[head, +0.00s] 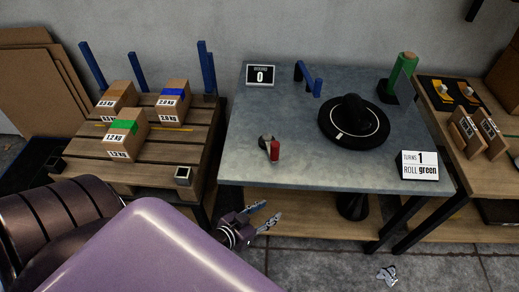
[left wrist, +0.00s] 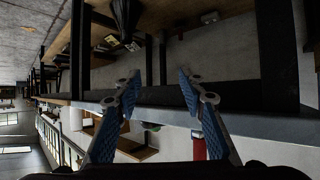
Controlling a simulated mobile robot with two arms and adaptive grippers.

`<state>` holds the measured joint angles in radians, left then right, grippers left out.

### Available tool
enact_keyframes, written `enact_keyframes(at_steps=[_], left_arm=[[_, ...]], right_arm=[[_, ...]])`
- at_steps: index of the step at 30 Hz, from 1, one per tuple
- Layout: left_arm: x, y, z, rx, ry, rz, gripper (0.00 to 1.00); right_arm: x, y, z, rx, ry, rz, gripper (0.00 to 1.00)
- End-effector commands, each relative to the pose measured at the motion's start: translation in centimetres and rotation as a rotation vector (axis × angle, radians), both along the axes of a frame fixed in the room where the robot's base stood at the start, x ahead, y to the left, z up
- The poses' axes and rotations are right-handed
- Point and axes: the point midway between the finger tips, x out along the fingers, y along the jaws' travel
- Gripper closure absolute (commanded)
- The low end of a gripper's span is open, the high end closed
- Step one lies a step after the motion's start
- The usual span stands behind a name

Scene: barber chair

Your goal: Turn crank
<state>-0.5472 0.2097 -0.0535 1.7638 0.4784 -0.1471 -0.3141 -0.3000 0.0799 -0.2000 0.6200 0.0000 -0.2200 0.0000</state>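A small crank-like piece with a red upright grip (head: 274,150) and a dark metal arm stands near the front left of the grey table (head: 230,150). A black round disc (head: 335,133) with a white ring and a raised black middle sits to its right. My left gripper (head: 267,217) is open and empty, in front of and below the table's front edge, apart from the red grip. In the left wrist view its two blue-padded fingers (left wrist: 158,88) are spread. A red thing (left wrist: 198,145), probably the grip, shows behind the right finger. My right gripper is not in view.
A sign (head: 418,166) reads "TURNS 1, ROLL green". A counter (head: 260,75) shows 0. A blue bracket (head: 310,79) and a green roll (head: 402,73) stand at the back. A small pale object (head: 388,273) is on the floor.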

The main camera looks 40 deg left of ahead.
Motion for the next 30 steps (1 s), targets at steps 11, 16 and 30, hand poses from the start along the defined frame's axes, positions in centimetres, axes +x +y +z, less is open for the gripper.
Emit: enact_keyframes(at_steps=[11,16,30], left_arm=[[-1.9,0.2,-4.5,0.017,0.101,0.007,0.63],[-2.2,0.2,-4.9,0.018,0.110,0.007,0.63],[-0.5,1.3,-2.4,-0.161,0.046,0.149,0.92]], right_arm=[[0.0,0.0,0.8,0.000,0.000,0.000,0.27],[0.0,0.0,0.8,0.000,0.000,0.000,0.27],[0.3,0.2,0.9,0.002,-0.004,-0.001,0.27]])
